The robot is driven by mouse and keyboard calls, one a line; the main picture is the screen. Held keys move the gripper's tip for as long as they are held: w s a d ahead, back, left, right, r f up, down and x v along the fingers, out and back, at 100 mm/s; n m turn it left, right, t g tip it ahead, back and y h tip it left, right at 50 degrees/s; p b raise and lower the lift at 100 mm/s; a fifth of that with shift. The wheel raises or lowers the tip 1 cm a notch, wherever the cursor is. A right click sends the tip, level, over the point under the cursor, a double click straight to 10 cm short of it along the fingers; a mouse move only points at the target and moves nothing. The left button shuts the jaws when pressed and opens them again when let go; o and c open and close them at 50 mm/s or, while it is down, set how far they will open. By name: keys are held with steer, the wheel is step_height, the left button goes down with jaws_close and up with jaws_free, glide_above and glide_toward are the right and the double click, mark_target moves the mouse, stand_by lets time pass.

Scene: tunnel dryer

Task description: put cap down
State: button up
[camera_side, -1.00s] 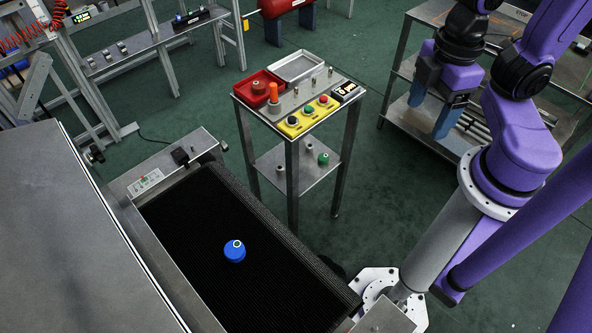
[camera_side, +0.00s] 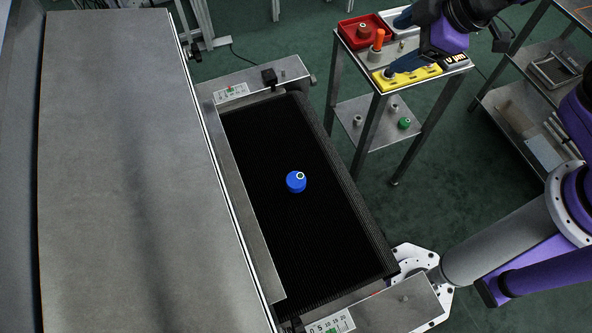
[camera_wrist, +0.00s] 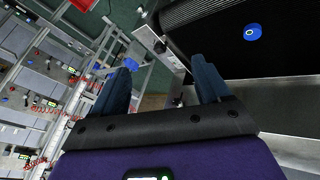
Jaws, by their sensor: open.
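A small blue cap (camera_side: 296,182) with a pale ring on top sits on the black belt (camera_side: 262,140), near its middle. It also shows in the wrist view (camera_wrist: 254,32), at the upper right and outside the fingers. My gripper (camera_side: 392,47) is open, with its two blue fingers apart over the small metal stand, well away from the cap. In the wrist view the space between my fingers (camera_wrist: 163,62) is empty. One finger hides part of the yellow button box (camera_side: 425,74), and the other covers part of the grey tray.
The stand's top (camera_side: 352,42) holds a red tray (camera_side: 349,36), an orange post (camera_side: 378,38) and the button box; several small parts are on its lower shelf (camera_side: 375,125). A large grey dryer housing (camera_side: 120,180) borders the belt's left. The belt around the cap is clear.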

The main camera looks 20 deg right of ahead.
mark_target(294, 180)
steer(key=a+f+n+g+y, duration=0.2)
steer(key=a+f+n+y, duration=0.15)
steer(key=a, duration=0.75)
steer(key=s+a+f+g+h, duration=0.2)
steer(key=s+a+f+g, duration=0.2)
steer(key=s+f, duration=0.15)
steer(key=shift+n+y, duration=0.25)
steer(key=shift+n, duration=0.2)
steer(key=shift+x, duration=8.55)
steer(key=shift+w+d, duration=0.15)
steer(key=shift+d, duration=0.05)
steer(key=c, duration=1.3)
steer(key=shift+o, duration=0.2)
steer(key=shift+r, duration=0.1)
